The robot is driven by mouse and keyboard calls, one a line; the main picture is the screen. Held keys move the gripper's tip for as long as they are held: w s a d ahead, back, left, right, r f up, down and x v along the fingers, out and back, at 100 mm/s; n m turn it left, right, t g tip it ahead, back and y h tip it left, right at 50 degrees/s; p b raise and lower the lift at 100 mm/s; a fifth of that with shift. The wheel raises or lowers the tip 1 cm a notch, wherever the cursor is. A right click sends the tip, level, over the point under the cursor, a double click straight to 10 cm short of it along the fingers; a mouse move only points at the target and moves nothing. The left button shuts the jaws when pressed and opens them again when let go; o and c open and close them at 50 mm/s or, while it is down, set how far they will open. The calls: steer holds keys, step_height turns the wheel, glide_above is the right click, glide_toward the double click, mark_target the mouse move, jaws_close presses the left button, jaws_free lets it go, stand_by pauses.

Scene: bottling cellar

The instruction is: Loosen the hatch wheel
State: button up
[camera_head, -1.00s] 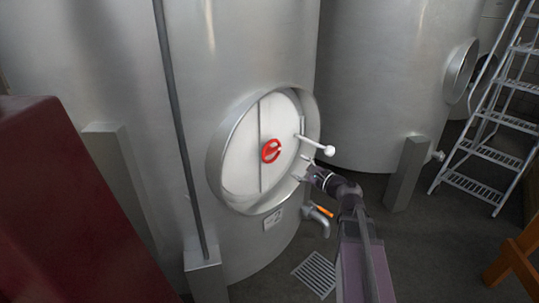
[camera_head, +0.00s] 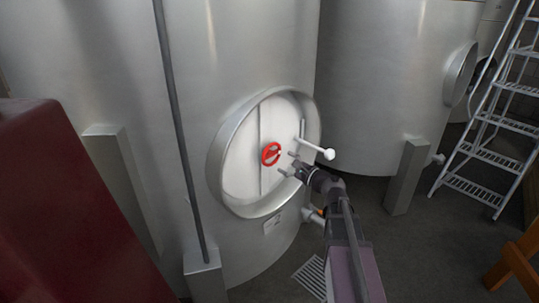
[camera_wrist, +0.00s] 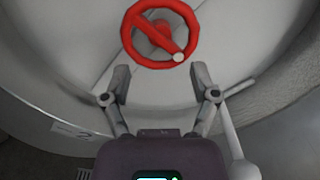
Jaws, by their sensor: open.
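The red hatch wheel (camera_head: 271,154) sits at the middle of the pale round hatch door (camera_head: 244,172) on the steel tank. In the wrist view the wheel (camera_wrist: 160,33) is a red ring with a diagonal spoke and a small pale knob at its lower right. My gripper (camera_head: 286,163) is open and empty, just right of the wheel and a little below it. In the wrist view the two fingertips of my gripper (camera_wrist: 160,74) are spread wide below the wheel, with a gap between them and it.
A white-knobbed lever (camera_head: 316,148) sticks out from the hatch's right side, close above my gripper. A raised steel rim (camera_head: 216,158) surrounds the door. A tap (camera_head: 312,214) is below. A second tank (camera_head: 390,80) and a ladder (camera_head: 495,120) stand right.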

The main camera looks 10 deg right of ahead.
mark_target(273, 155)
steer(key=x, duration=0.8)
steer(key=shift+w, duration=0.1)
jaws_close()
